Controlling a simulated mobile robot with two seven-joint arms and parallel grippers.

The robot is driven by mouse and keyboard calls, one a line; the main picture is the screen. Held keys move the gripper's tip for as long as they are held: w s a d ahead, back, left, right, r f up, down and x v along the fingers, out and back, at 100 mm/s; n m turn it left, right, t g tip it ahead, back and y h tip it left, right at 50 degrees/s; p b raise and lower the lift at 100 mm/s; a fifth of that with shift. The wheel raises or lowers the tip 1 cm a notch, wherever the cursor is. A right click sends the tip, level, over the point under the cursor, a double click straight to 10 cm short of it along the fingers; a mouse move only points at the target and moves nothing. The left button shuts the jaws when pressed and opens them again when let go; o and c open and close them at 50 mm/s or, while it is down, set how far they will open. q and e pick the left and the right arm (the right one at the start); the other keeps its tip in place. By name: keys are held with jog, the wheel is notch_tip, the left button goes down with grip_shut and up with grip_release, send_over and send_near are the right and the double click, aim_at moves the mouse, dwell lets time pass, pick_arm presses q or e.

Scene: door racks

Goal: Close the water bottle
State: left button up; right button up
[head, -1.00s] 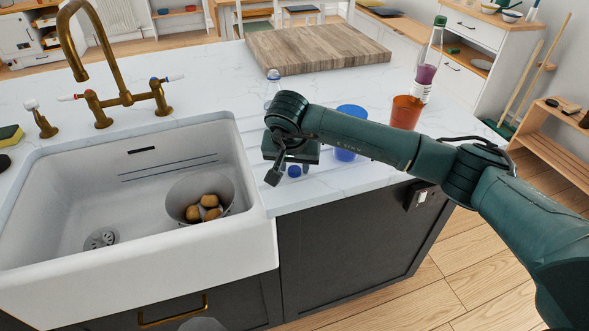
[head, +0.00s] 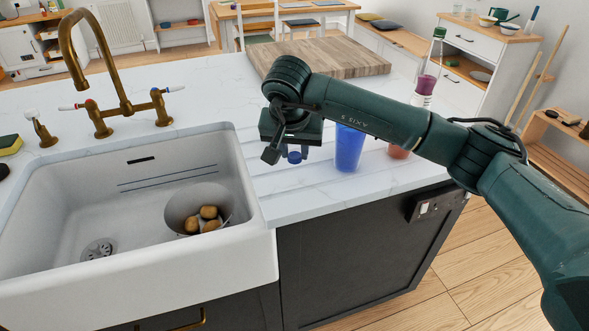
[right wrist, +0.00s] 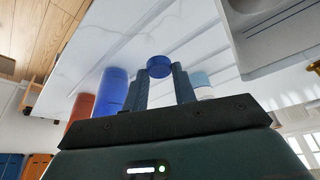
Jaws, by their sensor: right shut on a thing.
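The blue bottle cap (right wrist: 160,67) is held between the fingertips of my right gripper (right wrist: 159,75) in the right wrist view. In the head view, the cap (head: 294,157) shows just under my right gripper (head: 291,151), above the white counter right of the sink. The water bottle is hidden behind my arm in the head view. In the right wrist view, a pale, clear bottle top (right wrist: 202,80), which looks like the water bottle, shows just right of the fingers, apart from the cap. My left gripper is not in view.
A blue cup (head: 349,149) and a red-brown cup (head: 398,152) stand right of my gripper. A purple-filled glass bottle (head: 426,80) is behind them. A wooden board (head: 330,58) lies behind my arm. The sink (head: 85,225) holds a bowl (head: 180,212) of potatoes.

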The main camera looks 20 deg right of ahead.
aim_at(295, 158)
jog(key=shift+r, duration=1.55)
